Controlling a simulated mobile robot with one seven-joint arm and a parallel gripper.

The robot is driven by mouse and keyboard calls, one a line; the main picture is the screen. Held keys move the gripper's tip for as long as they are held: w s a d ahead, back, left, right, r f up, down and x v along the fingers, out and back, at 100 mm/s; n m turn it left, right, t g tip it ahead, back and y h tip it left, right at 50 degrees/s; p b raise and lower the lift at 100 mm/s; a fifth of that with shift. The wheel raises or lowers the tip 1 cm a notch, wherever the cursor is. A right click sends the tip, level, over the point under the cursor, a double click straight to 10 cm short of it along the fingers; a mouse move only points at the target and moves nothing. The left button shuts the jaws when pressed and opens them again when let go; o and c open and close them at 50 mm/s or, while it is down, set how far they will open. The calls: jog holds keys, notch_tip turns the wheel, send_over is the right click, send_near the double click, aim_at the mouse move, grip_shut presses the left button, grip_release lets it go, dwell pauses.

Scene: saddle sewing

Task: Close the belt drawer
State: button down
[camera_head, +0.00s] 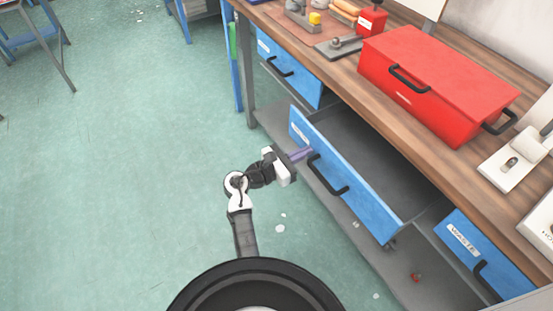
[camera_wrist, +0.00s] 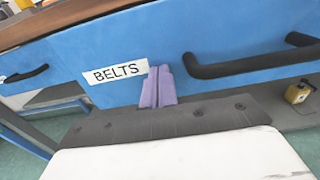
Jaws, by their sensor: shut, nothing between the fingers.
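The belt drawer (camera_head: 372,212) stands pulled out from under the workbench, with its dark grey inside showing from above. Its blue front fills much of the wrist view (camera_wrist: 150,40), with a white "BELTS" label (camera_wrist: 114,71). A black bar handle (camera_head: 327,176) is on the front, to the right of my gripper; it also shows in the wrist view (camera_wrist: 250,62). My gripper (camera_head: 308,151) has its purple fingers shut together and empty. The fingertips (camera_wrist: 158,72) point at the front, between label and handle, very close to it; I cannot tell whether they touch.
A blue drawer (camera_head: 290,68) is at the upper left under the bench, and a "WASTE" drawer (camera_head: 485,258) at the lower right. A red toolbox (camera_head: 450,75) stands on the wooden benchtop (camera_head: 380,88). Small items lie on the grey lower shelf (camera_head: 350,245). The green floor (camera_head: 130,180) left is open.

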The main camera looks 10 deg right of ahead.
aim_at(341, 143)
jog(key=p+x, duration=0.1)
jog(key=x, duration=1.3)
jog(key=shift+d+p, duration=0.3)
jog(key=shift+p, duration=0.05)
jog(key=shift+w+d+r, duration=0.1)
jog(key=shift+d+r, duration=0.1)
